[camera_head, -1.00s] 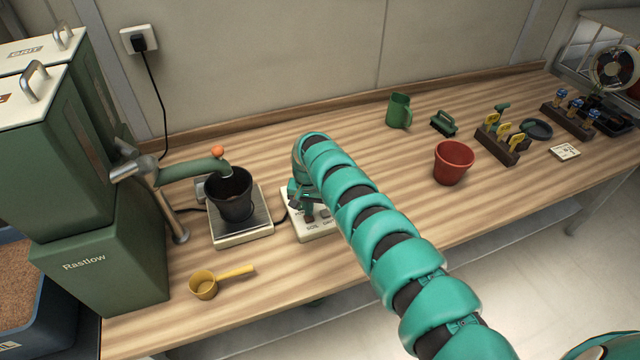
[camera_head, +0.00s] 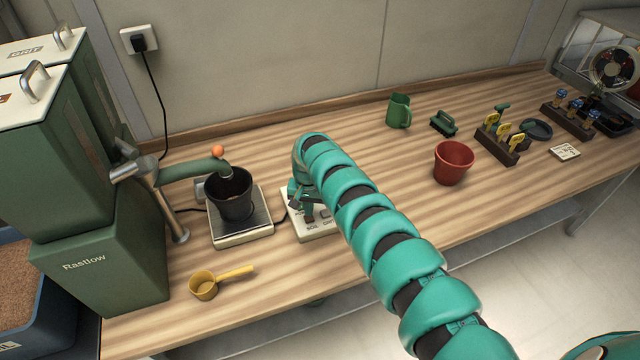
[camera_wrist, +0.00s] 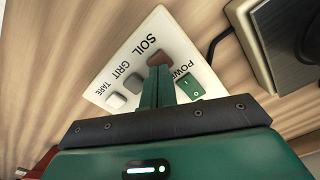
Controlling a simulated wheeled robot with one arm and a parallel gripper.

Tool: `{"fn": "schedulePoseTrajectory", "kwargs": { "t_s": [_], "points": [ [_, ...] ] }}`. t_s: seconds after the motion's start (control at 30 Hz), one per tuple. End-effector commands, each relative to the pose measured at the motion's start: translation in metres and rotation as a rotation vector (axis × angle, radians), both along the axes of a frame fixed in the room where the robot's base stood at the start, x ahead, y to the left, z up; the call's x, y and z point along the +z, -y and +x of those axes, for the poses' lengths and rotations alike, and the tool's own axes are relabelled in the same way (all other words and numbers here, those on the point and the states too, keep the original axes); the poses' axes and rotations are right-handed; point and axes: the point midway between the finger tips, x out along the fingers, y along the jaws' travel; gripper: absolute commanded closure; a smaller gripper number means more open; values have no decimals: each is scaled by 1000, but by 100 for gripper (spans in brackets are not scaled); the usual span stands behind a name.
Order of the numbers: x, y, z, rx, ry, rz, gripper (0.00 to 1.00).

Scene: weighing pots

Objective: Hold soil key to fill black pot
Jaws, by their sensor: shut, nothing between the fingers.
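The black pot (camera_head: 234,203) stands upright on the scale (camera_head: 242,238), under the spout (camera_head: 195,169) of the green dispenser; dark material shows inside it. The white key panel (camera_head: 318,234) lies to the right of the scale. In the wrist view, the brown soil key (camera_wrist: 160,57) sits by the SOIL label on the panel (camera_wrist: 101,97). My gripper (camera_wrist: 159,72) is shut and empty, with its fingertips at the soil key's near edge. I cannot tell how far the key is pressed. In the head view, my gripper (camera_head: 308,214) is partly hidden by my arm.
Grey grit and white tare keys and a green power switch (camera_wrist: 189,86) flank the soil key. A yellow scoop (camera_head: 204,286) lies in front of the scale.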

Motion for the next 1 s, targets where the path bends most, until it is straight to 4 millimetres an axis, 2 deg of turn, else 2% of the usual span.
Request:
{"fn": "schedulePoseTrajectory", "kwargs": {
  "t_s": [0.47,1.0],
  "points": [
    [-1,0,0,0,0,0,100],
    [-15,0,0,0,0,0,100]
  ]
}}
